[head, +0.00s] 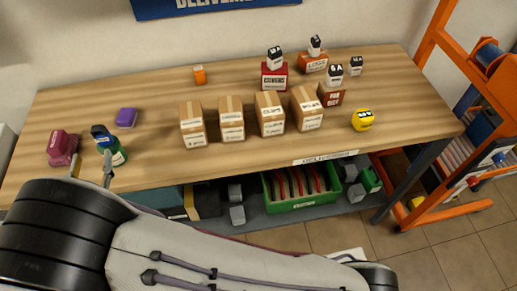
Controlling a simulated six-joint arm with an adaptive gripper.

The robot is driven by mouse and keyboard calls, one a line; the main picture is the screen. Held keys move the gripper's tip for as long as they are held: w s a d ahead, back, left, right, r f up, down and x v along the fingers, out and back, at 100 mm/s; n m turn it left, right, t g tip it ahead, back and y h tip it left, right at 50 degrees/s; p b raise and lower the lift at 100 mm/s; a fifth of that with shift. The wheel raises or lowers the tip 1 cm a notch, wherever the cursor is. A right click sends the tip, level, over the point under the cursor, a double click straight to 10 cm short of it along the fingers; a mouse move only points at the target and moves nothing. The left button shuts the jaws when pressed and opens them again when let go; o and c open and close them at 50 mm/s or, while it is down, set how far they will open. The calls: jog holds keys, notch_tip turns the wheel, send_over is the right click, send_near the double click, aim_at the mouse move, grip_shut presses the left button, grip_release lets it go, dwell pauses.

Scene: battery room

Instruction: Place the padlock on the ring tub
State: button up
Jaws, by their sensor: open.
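I cannot tell for sure which thing is the padlock. A maroon lumpy block (62,147) sits at the table's left end. A green thing with a dark blue top (111,146) stands just right of it. My gripper (92,165) is open at the table's front left edge. Its two fingertips point up towards the green and blue thing, and the right one overlaps its lower part in the picture. Contact cannot be judged. No tub is clearly marked for rings; labelled containers include a red one (274,82), an orange-red one (313,66) and a dark red one (330,96), each with a white-and-black piece on top.
Several labelled cardboard boxes (231,122) stand mid-table. A purple block (126,118), an orange piece (200,75), a loose white-and-black piece (356,66) and a yellow thing (362,120) stand apart. A green crate (302,202) is below. An orange rack (437,150) stands right. The table (160,110) is bare between purple block and boxes.

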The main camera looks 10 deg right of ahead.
jog(key=w+d+r+g+y, duration=0.3)
jog(key=w+d+r, duration=0.2)
jog(key=w+r, duration=0.45)
jog(key=d+r+n+g+y, duration=0.1)
jog(key=d+r+g+y, duration=0.2)
jog(key=d+r, duration=0.5)
jog(key=s+d+f+g+h, duration=0.2)
jog(key=s+d+g+h, duration=0.1)
jog(key=s+d, duration=1)
jog(key=s+d+f+g+h, duration=0.3)
jog(key=s+d, duration=1)
jog(key=d, duration=0.8)
jog(key=shift+f+m, duration=0.3)
jog(key=shift+m, duration=0.1)
